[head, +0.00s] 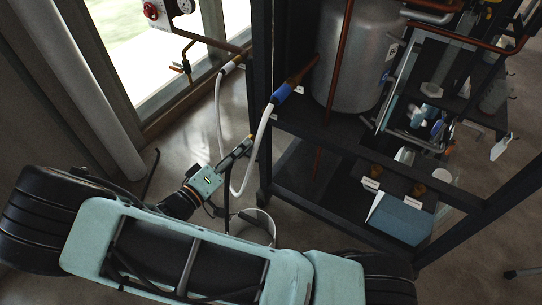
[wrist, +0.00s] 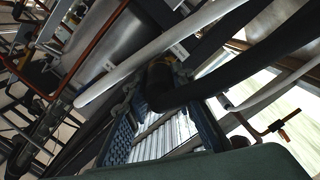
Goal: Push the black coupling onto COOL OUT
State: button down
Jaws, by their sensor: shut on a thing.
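My gripper (head: 242,149) is beside the front left post of the dark rack. It is shut on the end of a dark hose, which I take to be the black coupling (wrist: 161,82). A yellowish band shows at the coupling's tip in the wrist view. The dark hose (wrist: 222,80) curves away to the upper right there, and hangs below my gripper in the head view. I cannot read any label, so I cannot tell which port is COOL OUT.
A white hose (head: 262,135) with a blue coupling (head: 285,93) loops close to my gripper. The rack's dark post (head: 263,100) stands right beside it. A metal tank (head: 345,60) and copper pipes fill the rack. A pale bucket (head: 258,228) is on the floor below.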

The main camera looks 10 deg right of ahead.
jog(key=w+d+t, duration=0.1)
jog(key=w+d, duration=0.1)
jog(key=w, duration=0.4)
jog(key=shift+w+d+n+y+b, duration=0.3)
jog(key=shift+w+d+n+y, duration=0.05)
jog(key=shift+w+n+y, duration=0.05)
jog(key=shift+w+d+r, duration=0.1)
jog(key=shift+w, duration=0.05)
dwell(1.0)
jog(key=shift+b+x, duration=0.35)
jog(key=shift+x, duration=1)
jog(key=c, duration=1.6)
grip_release()
